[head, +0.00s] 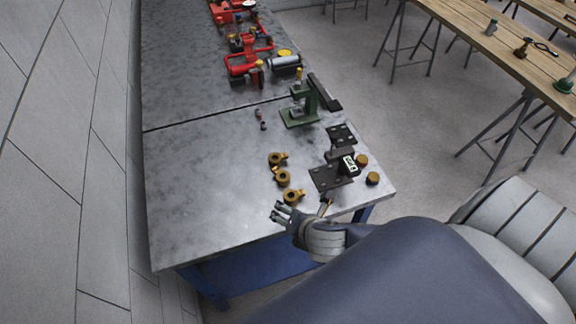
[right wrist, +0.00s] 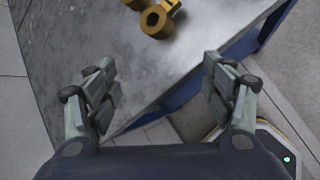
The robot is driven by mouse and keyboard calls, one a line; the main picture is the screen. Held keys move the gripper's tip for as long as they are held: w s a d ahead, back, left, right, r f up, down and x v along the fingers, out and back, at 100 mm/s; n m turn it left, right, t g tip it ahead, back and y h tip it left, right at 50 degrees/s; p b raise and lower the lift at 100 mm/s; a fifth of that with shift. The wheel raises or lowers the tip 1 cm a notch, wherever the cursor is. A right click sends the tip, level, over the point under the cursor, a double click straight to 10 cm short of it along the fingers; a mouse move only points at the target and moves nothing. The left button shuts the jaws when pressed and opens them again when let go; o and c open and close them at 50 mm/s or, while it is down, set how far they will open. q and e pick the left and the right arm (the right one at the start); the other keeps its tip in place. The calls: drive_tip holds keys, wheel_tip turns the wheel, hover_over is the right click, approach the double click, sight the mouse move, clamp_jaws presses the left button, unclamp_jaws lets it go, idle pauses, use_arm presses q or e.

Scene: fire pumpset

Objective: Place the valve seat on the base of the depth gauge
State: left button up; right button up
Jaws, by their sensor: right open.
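The depth gauge (head: 348,164) stands near the table's right edge, a dark stand with a lit display. Its flat dark base (head: 325,179) looks bare. Three brass ring parts with side lugs lie left of it: far (head: 277,159), middle (head: 282,179), near (head: 292,197). They may be valve seats; I cannot tell for sure.
Two brown cylinders (head: 372,178) stand right of the gauge. A green press (head: 299,107), a dark bar (head: 325,92) and small parts (head: 263,126) are behind. Red pump assemblies (head: 246,58) fill the far end. The steel table's left half (head: 195,190) is clear.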

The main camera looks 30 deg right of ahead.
sight(295, 194)
drive_tip(key=d+r+n+t, duration=0.1)
drive_tip(key=d+r+n, duration=0.2)
drive_tip(key=n, duration=0.5)
drive_tip(key=x, duration=0.2)
drive_tip(key=p+x, duration=0.1)
drive_tip(key=x, duration=0.2)
drive_tip(key=shift+w+d+f+p, duration=0.15)
drive_tip(key=shift+w+d+p, duration=0.15)
drive_tip(key=shift+w+d, duration=0.1)
drive_tip(key=shift+w+d+f+p, duration=0.1)
drive_tip(key=shift+w+f+p, duration=0.15)
drive_tip(key=shift+w+p, duration=0.1)
drive_tip(key=p+x, duration=0.1)
drive_tip(key=x, duration=0.2)
drive_tip(key=shift+d, duration=0.15)
drive_tip(key=shift+w+f, duration=0.4)
drive_tip(key=shift+f, duration=0.05)
drive_tip(key=c, duration=1.5)
drive_tip(key=shift+o, duration=0.2)
drive_tip(key=shift+d, duration=0.1)
